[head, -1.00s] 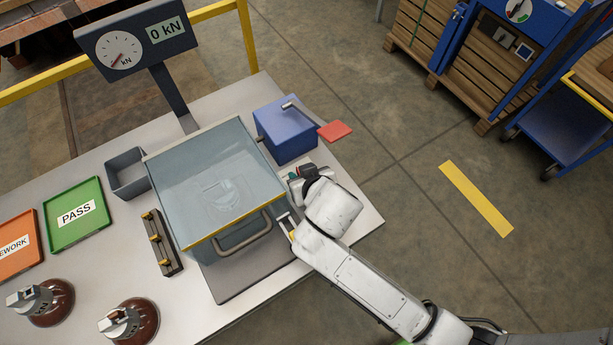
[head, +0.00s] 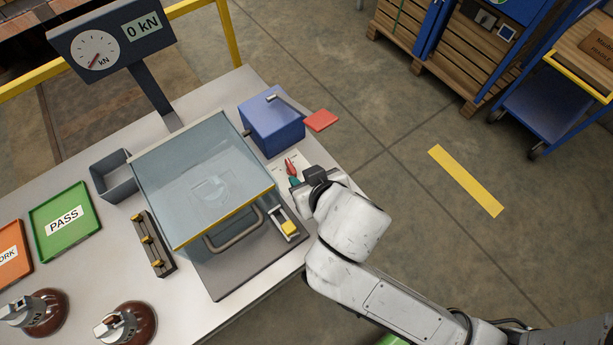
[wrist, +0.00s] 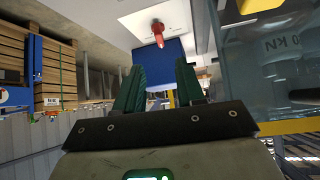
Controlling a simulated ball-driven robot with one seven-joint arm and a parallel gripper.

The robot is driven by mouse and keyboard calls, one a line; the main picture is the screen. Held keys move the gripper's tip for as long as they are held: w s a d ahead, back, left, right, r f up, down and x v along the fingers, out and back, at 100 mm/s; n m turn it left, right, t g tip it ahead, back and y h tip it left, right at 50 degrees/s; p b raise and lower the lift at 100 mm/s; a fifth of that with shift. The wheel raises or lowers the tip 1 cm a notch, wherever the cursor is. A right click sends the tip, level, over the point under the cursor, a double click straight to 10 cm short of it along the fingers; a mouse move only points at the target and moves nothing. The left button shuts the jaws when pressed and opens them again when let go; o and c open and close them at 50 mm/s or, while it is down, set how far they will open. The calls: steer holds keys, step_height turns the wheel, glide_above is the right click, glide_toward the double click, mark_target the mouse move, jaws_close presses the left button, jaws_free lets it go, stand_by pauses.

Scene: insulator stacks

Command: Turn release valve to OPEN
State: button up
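The release valve shows as a red handle (head: 291,167) on a pale marked plate on the bench, between the blue pump box (head: 272,126) and the glass-covered chamber (head: 205,185). In the wrist view the red handle (wrist: 157,33) stands out from the white plate, ahead of my fingers and slightly above the gap between them. My gripper (head: 294,182) is just in front of the handle in the head view. In the wrist view its two green fingers (wrist: 160,85) are spread with nothing between them. Contact with the handle is not seen. The plate's lettering is not readable.
The pump's lever with its red pad (head: 321,121) juts out behind the valve. A yellow latch (head: 289,228) sits beside the chamber, close to my arm. The gauge (head: 97,54) reads 0 kN. Open floor lies to the right of the bench.

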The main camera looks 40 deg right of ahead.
steer(key=s+g, duration=0.1)
steer(key=s+f+g+p, duration=0.1)
steer(key=s, duration=0.1)
steer(key=s+f+g+p, duration=0.1)
steer(key=s+g, duration=0.1)
steer(key=shift+s+a+f+y, duration=0.15)
steer(key=shift+s+a+y, duration=0.05)
steer(key=shift+a+y, duration=0.2)
steer(key=p, duration=0.2)
glide_above(291, 166)
steer(key=s, duration=0.3)
steer(key=shift+w+a, duration=0.2)
steer(key=x, duration=0.4)
steer(key=shift+w+f, duration=0.15)
steer(key=shift+f, duration=0.15)
steer(key=shift+w+f, duration=0.1)
steer(key=shift+f, duration=0.25)
jaws_close()
